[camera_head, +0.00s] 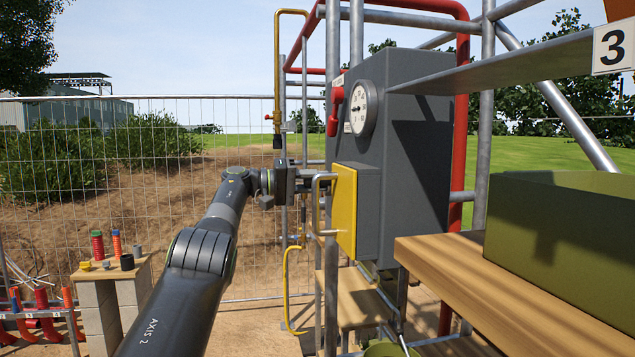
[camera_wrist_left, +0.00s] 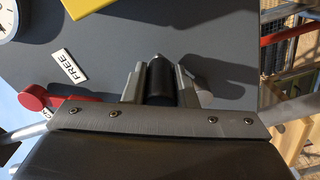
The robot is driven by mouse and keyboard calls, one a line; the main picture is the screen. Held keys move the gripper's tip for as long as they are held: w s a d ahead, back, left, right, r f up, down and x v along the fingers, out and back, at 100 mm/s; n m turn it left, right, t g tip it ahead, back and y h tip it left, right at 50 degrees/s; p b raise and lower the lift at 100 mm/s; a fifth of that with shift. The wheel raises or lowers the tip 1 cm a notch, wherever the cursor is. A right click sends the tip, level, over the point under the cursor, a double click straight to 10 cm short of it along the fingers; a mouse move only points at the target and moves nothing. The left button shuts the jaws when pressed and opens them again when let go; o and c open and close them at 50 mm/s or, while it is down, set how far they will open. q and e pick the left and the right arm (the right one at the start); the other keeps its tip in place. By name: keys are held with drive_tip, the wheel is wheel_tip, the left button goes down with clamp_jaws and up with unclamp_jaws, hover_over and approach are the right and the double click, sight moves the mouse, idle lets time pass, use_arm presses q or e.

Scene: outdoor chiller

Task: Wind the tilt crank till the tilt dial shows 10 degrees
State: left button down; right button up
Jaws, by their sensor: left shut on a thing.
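My left gripper (camera_head: 300,180) is at the left side of the grey cabinet (camera_head: 415,150), partly hidden behind the handle of a yellow door. In the left wrist view its two fingers are shut on a black cylindrical grip (camera_wrist_left: 160,80), which I take to be the tilt crank's handle. The rest of the crank is hidden. A round white dial (camera_head: 361,107) sits on the cabinet above the yellow door; its reading is too small to tell. A corner of a dial (camera_wrist_left: 8,18) also shows in the wrist view. My right gripper is out of view.
A red lever (camera_head: 335,108) is beside the dial, and a "FREE" label (camera_wrist_left: 70,67) shows in the wrist view. The yellow door (camera_head: 358,212) has a metal handle (camera_head: 317,205). Steel posts and a wooden shelf (camera_head: 510,285) with a green box (camera_head: 570,235) flank the cabinet.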

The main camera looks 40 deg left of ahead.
use_arm(q)
drive_tip(key=shift+r, duration=0.15)
drive_tip(key=c, duration=1.2)
unclamp_jaws()
drive_tip(key=shift+o, duration=0.2)
